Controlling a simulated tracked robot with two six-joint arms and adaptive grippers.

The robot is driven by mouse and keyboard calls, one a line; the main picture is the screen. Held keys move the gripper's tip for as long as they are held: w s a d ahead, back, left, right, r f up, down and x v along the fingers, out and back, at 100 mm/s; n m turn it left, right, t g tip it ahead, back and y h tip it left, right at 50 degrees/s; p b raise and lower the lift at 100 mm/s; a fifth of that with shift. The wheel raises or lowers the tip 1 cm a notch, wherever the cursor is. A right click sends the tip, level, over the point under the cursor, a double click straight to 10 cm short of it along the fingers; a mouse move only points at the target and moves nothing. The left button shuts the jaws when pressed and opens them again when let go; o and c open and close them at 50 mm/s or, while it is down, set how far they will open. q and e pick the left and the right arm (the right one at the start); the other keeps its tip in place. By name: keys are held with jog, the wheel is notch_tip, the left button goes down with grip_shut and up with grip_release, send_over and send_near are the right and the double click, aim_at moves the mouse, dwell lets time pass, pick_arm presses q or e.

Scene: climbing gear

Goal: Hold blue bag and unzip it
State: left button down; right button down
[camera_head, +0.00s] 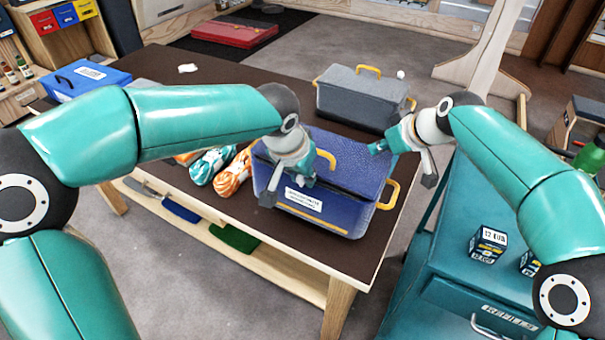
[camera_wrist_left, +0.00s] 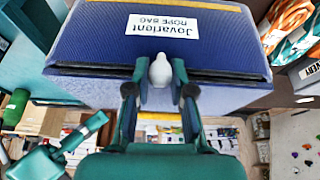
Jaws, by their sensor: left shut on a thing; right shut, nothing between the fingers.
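The blue bag (camera_head: 345,185) stands upright on the brown-topped table, with yellow handles and a white label on its front. In the left wrist view, the blue bag (camera_wrist_left: 235,50) fills the top, its label reads "ROPE BAG", and a dark zip line (camera_wrist_left: 100,71) runs across it. My left gripper (camera_head: 301,176) is at the bag's upper left. It is shut on a small pale zip pull (camera_wrist_left: 160,70) at the zip line; its fingers hide part of it. My right gripper (camera_head: 376,148) is shut and empty near the bag's upper right rear; I cannot tell if it touches.
A grey bag (camera_head: 350,97) stands behind the blue bag. Orange and teal rope bundles (camera_head: 213,166) lie to its left, and a blue case (camera_head: 88,80) sits at the table's far left. A teal cabinet (camera_head: 450,250) with small boxes stands at the right.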

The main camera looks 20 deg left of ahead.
pick_arm(q)
jog(key=shift+r, duration=0.4)
pick_arm(e)
jog(key=shift+r, duration=0.4)
pick_arm(q)
jog(key=c, duration=0.9)
grip_release()
